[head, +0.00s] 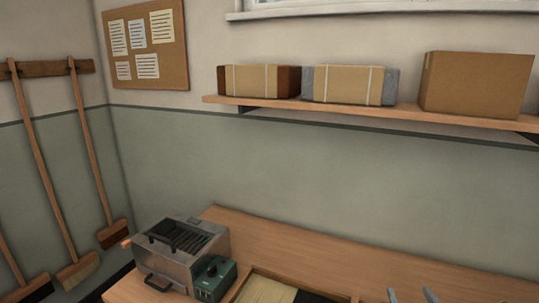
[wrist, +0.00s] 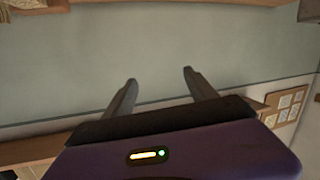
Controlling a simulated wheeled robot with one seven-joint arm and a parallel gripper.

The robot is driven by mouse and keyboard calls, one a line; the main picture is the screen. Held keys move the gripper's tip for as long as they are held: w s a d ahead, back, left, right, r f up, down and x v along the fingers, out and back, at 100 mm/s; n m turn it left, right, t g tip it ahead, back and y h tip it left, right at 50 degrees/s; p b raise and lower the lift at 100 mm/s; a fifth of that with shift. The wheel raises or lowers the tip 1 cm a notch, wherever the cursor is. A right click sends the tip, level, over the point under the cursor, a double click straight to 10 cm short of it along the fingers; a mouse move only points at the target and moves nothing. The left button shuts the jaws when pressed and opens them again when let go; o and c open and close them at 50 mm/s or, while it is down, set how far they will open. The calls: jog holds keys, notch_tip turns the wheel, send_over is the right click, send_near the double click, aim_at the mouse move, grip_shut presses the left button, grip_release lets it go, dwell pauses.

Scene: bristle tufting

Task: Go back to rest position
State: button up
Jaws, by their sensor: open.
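My gripper (head: 411,295) shows only as two grey fingertips at the bottom edge of the head view, over the right part of the wooden workbench (head: 300,248). In the wrist view, my gripper (wrist: 158,76) has its two fingers spread apart with nothing between them. Behind the fingers in that view is plain green-grey wall (wrist: 150,45). The rest of my arm is out of the head view.
A metal box machine (head: 180,255) with a green control unit (head: 214,279) stands on the bench's left. A tray (head: 262,290) is partly cut off at the bottom. A shelf (head: 300,107) holds two bundles and a carton (head: 475,84). Brooms (head: 45,180) hang left.

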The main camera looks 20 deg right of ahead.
jog(key=s+a+f+n+y+b, duration=0.1)
jog(key=s+a+y, duration=0.3)
jog(key=s+a, duration=0.8)
jog(key=s+a+f+n+t+y+b, duration=0.1)
jog(key=s+a+n+y, duration=0.3)
jog(key=s+a, duration=0.9)
jog(key=a+f+y, duration=0.1)
jog(key=a, duration=0.3)
jog(key=shift+a+f+t+b, duration=0.2)
jog(key=shift+a+t+b, duration=0.1)
jog(key=shift+a+b, duration=0.05)
